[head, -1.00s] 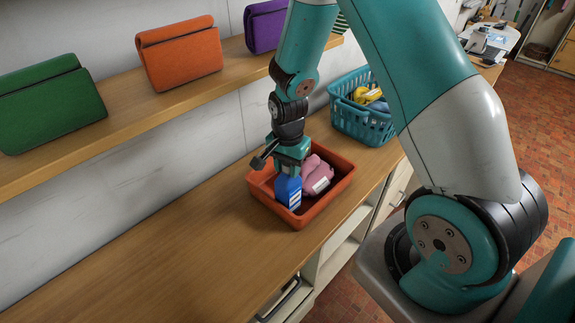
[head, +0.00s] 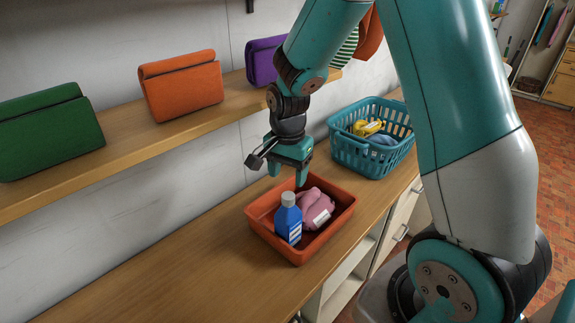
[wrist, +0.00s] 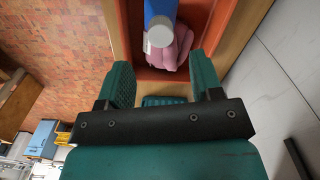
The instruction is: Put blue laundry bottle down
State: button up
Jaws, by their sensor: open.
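The blue laundry bottle (head: 288,220) with a grey cap and a white label stands upright in the orange-red tub (head: 258,236). My gripper (head: 288,180) is above the tub, behind the blue bottle, open and empty. In the wrist view, the two fingers (wrist: 164,85) are spread apart, and the blue bottle (wrist: 160,14) with its round cap is beyond them, clear of both.
A teal basket (head: 365,157) holding yellow and blue items stands on the wooden counter (head: 175,270) behind the tub. A shelf (head: 120,146) above carries green, orange and purple bags. The counter left of the tub is clear.

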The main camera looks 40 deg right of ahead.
jog(key=s+a+r+n+y, duration=0.2)
jog(key=s+a+r+n, duration=0.45)
jog(key=a+r, duration=0.25)
jog(key=s+a+r+n+y, duration=0.1)
jog(key=s+a+r+n, duration=0.1)
jog(key=s+a+n, duration=0.2)
jog(key=s+a+r+n+y, duration=0.1)
jog(key=s+a+r+n, duration=0.2)
jog(key=s+n, duration=0.6)
jog(key=shift+s+a, duration=0.5)
jog(key=shift+a, duration=0.05)
jog(key=shift+n, duration=0.25)
jog(key=shift+f+b, duration=0.55)
jog(key=shift+b, duration=0.3)
